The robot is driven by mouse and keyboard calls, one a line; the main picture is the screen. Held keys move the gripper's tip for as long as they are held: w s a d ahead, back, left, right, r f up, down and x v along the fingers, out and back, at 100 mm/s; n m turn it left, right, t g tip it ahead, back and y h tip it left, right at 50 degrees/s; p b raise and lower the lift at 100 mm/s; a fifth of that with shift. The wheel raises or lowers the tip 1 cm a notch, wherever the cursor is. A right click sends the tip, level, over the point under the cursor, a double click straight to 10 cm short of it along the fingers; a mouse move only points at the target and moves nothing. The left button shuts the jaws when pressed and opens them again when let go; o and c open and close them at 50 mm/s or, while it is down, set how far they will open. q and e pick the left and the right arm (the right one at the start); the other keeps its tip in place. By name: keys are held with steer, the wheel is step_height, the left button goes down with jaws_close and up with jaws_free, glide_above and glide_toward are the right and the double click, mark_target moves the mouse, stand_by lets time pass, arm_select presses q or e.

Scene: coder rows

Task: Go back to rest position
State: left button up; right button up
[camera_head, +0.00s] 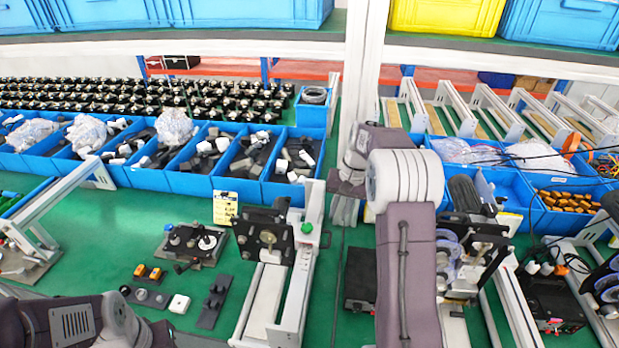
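My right arm rises through the middle right of the head view, its thick grey-purple link upright and its pale ribbed elbow at the top. My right gripper (485,200) seems to be the dark part just right of that elbow, over the workbench (140,225). It is small and overlaps dark equipment, so its fingers and any held thing are unclear. My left arm shows only in the bottom left corner, low over the bench's front. Its gripper is out of view.
Blue bins (190,182) with parts and bags line the bench. More blue bins (556,222) stand at right. A fixture (270,285) with a white rail stands left of my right arm. A metal post (362,65) rises behind it. Bare green bench lies left of the middle.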

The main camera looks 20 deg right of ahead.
steer(key=s+a+f+n+b, duration=0.1)
steer(key=s+a+b, duration=0.15)
steer(key=a, duration=0.25)
steer(key=s+a+f+n+b, duration=0.2)
steer(key=a+b, duration=0.1)
steer(key=a, duration=0.2)
steer(key=s+a+f+n+h+b, duration=0.1)
steer(key=s+a+f+n+b, duration=0.1)
steer(key=s+f, duration=0.8)
steer(key=s+a, duration=0.1)
steer(key=s, duration=0.3)
steer(key=shift+s+a+f+n+h, duration=0.2)
steer(key=shift+s+n+h, duration=0.1)
steer(key=shift+s+n, duration=0.1)
steer(key=shift+d, duration=0.1)
